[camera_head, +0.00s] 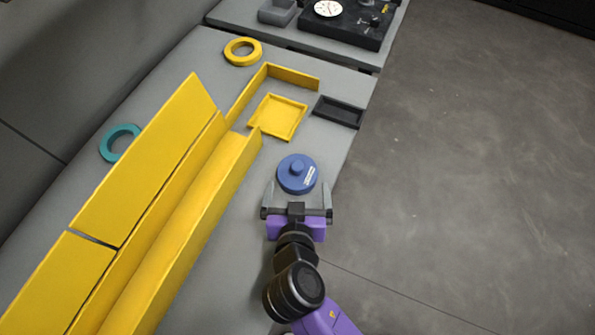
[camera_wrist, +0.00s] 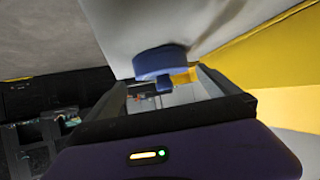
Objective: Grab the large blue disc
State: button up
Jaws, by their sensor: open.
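The large blue disc (camera_head: 294,182) lies on the grey table near its right edge, with a small knob on top and a white label. In the wrist view the blue disc (camera_wrist: 160,62) shows just beyond the fingertips, its knob near the space between the fingers. My gripper (camera_head: 297,190) is open, its two fingers spread and pointing at the disc. The fingers appear to reach close to the disc's near side. I cannot tell whether they touch it. The gripper also shows in the wrist view (camera_wrist: 163,85).
Long yellow panels (camera_head: 150,160) stand to the left of my arm. Beyond the disc are a yellow tray (camera_head: 279,117) and a black tray (camera_head: 338,111). A yellow ring (camera_head: 242,51) and a teal ring (camera_head: 118,142) lie farther off. A black device (camera_head: 340,22) stands at the far end.

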aim_at(297, 178)
jog(key=p+x, duration=0.1)
jog(key=x, duration=0.3)
jog(key=shift+w+a, duration=0.2)
jog(key=shift+w+f, duration=0.3)
jog(key=shift+w, duration=0.15)
jog(key=c, duration=1.2)
